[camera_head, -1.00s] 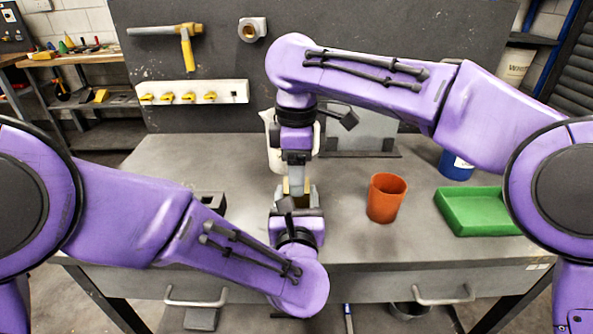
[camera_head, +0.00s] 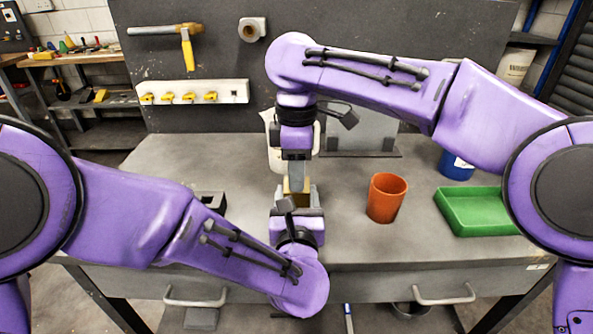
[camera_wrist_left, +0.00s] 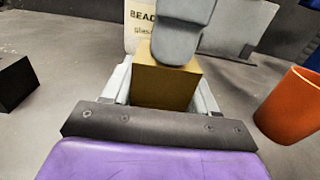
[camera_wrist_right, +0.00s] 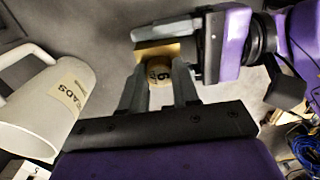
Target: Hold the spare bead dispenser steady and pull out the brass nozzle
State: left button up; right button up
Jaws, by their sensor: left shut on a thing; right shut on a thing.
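The dispenser is a tan-gold block (camera_wrist_left: 166,84), standing between the fingers of my left gripper (camera_head: 298,197), which is shut on its sides. In the head view it shows only as a small tan patch (camera_head: 297,186) between the two grippers. My right gripper (camera_wrist_right: 160,82) points down from above with its fingers on either side of a round brass part (camera_wrist_right: 160,74), the nozzle, against the block. The round part carries a dark mark. In the left wrist view the right fingers (camera_wrist_left: 178,40) hide the nozzle. I cannot tell whether the nozzle is seated or partly out.
A white jug labelled for beads (camera_wrist_right: 45,100) stands behind the grippers. An orange cup (camera_head: 386,198), a green tray (camera_head: 478,212) and a blue container (camera_head: 455,165) are to the right. A dark block (camera_head: 211,202) is at left. A grey upright plate (camera_head: 362,133) stands behind.

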jog(key=shift+r, duration=0.6)
jog(key=shift+r, duration=2.65)
pick_arm(q)
jog(key=o, duration=1.6)
jog(key=shift+s, duration=0.1)
